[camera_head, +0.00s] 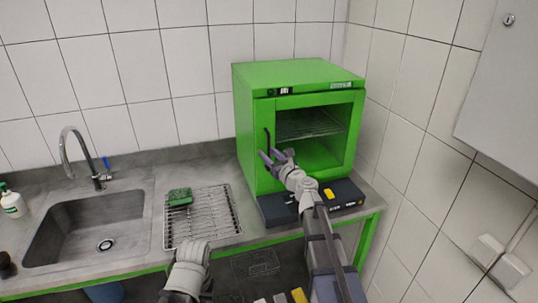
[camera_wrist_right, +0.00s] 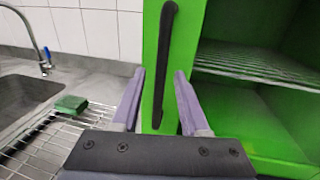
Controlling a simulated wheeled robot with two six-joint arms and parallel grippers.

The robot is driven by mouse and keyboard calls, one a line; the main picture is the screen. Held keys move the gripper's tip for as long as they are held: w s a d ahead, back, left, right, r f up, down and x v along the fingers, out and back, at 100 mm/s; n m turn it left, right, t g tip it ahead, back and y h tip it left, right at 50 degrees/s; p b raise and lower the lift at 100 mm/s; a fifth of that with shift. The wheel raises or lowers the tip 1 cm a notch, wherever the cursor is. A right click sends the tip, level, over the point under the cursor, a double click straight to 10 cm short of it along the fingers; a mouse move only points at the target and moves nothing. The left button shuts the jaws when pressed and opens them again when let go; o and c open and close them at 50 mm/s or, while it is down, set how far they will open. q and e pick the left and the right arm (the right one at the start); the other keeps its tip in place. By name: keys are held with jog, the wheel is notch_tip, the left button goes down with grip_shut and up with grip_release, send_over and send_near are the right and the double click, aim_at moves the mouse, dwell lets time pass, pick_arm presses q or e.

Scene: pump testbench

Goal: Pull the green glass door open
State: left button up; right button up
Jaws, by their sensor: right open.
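The green cabinet (camera_head: 300,75) stands on the right end of the counter. Its green-framed glass door (camera_head: 310,125) looks closed, and a wire shelf shows through it. The black vertical door handle (camera_wrist_right: 165,60) is on the door's left side. My right gripper (camera_head: 271,155) is open in front of the handle's lower part.
A sink (camera_head: 95,225) with a curved tap (camera_head: 75,150) is at the left. A wire rack (camera_head: 205,215) with a green sponge (camera_head: 180,197) lies between sink and cabinet. A dark base (camera_head: 345,193) is below the door. A tiled wall stands close on the right.

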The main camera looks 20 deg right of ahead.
grip_shut()
dwell(0.3)
dwell(1.1)
